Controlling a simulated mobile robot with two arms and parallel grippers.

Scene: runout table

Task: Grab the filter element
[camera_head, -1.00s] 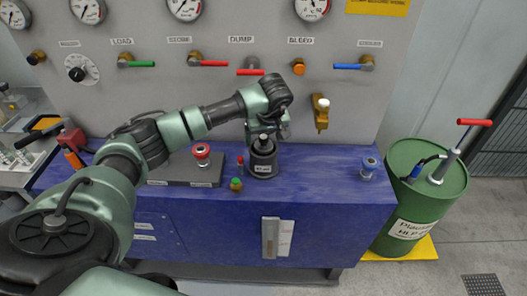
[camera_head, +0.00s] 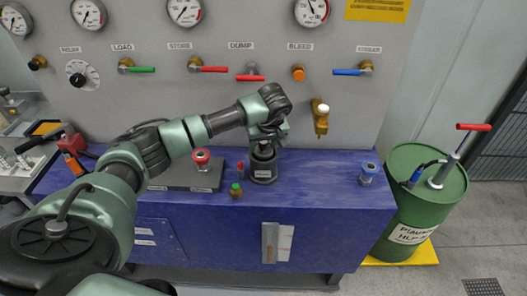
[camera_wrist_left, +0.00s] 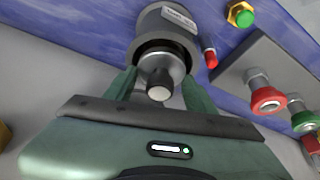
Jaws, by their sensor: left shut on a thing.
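A dark grey round canister (camera_head: 263,169) with a white label stands upright on the blue bench top, with a lighter metal part rising from its open top. In the left wrist view this metal part (camera_wrist_left: 160,82), which I take to be the filter element, sits inside the canister's rim (camera_wrist_left: 167,25). My left gripper (camera_head: 265,143) reaches down over it from above. In the left wrist view its two green fingers (camera_wrist_left: 160,88) stand on either side of the metal part, shut on it. The lower end of that part is hidden inside the canister. My right gripper is not in view.
A blue-topped fitting (camera_head: 368,170) stands at the right. The valve panel (camera_head: 220,105) rises close behind.

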